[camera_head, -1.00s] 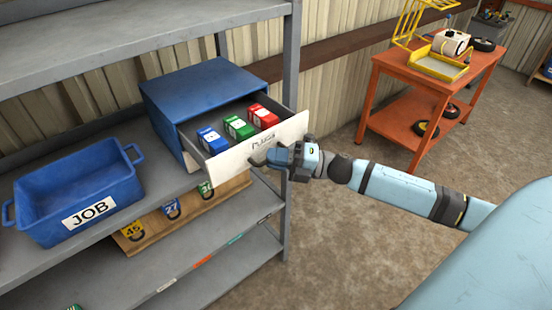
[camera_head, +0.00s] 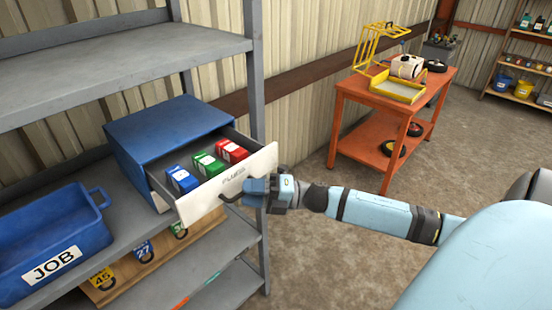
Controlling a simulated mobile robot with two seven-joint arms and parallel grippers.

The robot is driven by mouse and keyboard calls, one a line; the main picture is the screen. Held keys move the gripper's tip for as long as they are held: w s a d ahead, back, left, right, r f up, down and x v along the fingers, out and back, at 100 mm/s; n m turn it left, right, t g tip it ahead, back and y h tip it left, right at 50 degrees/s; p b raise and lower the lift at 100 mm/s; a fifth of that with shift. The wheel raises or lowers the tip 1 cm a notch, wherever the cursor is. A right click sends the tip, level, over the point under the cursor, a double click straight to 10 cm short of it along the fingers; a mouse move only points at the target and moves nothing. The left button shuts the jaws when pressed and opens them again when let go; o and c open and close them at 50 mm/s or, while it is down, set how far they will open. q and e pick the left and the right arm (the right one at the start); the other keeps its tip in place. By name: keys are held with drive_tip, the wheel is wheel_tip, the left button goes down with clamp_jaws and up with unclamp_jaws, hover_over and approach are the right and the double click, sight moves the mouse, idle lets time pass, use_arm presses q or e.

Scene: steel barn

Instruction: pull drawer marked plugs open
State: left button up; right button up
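The blue drawer cabinet (camera_head: 165,125) stands on the grey shelf. Its drawer, with a white front (camera_head: 245,178) marked with dark lettering, stands well open. Inside the drawer lie a blue box (camera_head: 182,179), a green box (camera_head: 208,164) and a red box (camera_head: 232,150). My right gripper (camera_head: 240,193) is at the black handle (camera_head: 229,200) on the drawer front. Its fingers seem to be around the handle, but whether they are shut on it is hard to see. My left gripper is not in view.
A blue bin marked JOB (camera_head: 50,240) stands left of the cabinet. A grey shelf post (camera_head: 256,120) rises close behind the drawer. An orange cart (camera_head: 350,95) with yellow trays stands at the back right. The floor between is clear.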

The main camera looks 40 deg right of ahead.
drive_tip(key=b+v, duration=0.2)
drive_tip(key=v, duration=1.1)
drive_tip(key=shift+a+f, duration=0.1)
drive_tip(key=s+a+f+m+t+h+p, duration=0.1)
drive_tip(key=s+a+f+m+t+h, duration=0.1)
drive_tip(key=a+f+m+h, duration=0.45)
drive_tip(key=s+a+f+m+t+h+p, duration=0.15)
drive_tip(key=f+m+h, duration=0.25)
drive_tip(key=f+m, duration=0.55)
drive_tip(key=s+a+f+m+g+p, duration=0.1)
drive_tip(key=s+a+f+m+g, duration=0.1)
drive_tip(key=a+m, duration=0.3)
drive_tip(key=s+a+f+m+g+h+p, duration=0.1)
drive_tip(key=s+a+f+m+g, duration=0.2)
drive_tip(key=a, duration=0.6)
drive_tip(key=s+m, duration=0.1)
drive_tip(key=m, duration=0.1)
drive_tip(key=shift+a+f+m, duration=0.25)
drive_tip(key=shift+m, duration=0.05)
drive_tip(key=shift+s, duration=0.1)
